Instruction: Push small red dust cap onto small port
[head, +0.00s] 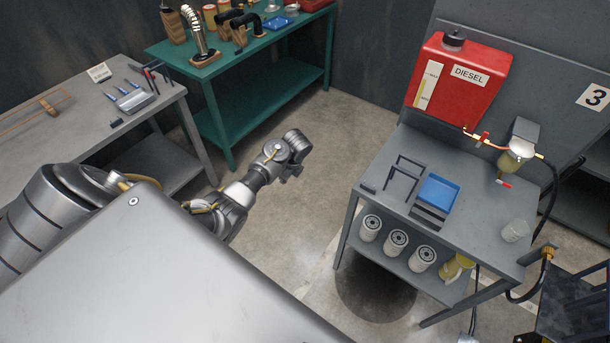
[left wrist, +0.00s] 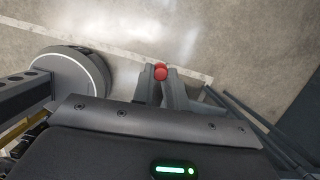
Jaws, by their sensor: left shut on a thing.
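The small red dust cap (left wrist: 161,71) shows in the left wrist view between the fingertips of my left gripper (left wrist: 160,80), which is shut on it. The floor lies behind the cap, and the cap touches nothing but the fingers. In the head view my left arm reaches in from the left over open floor, apart from the grey bench on the right. The cap cannot be made out there. I cannot pick out the small port in either view. My right gripper is not in view.
The grey bench (head: 460,240) holds a blue tray (head: 438,192), a black frame and a glass cup (head: 514,231). A red diesel tank (head: 458,80) and a filter bowl (head: 514,160) are above. White filters stand below. A green table (head: 262,88) stands behind. Floor between is clear.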

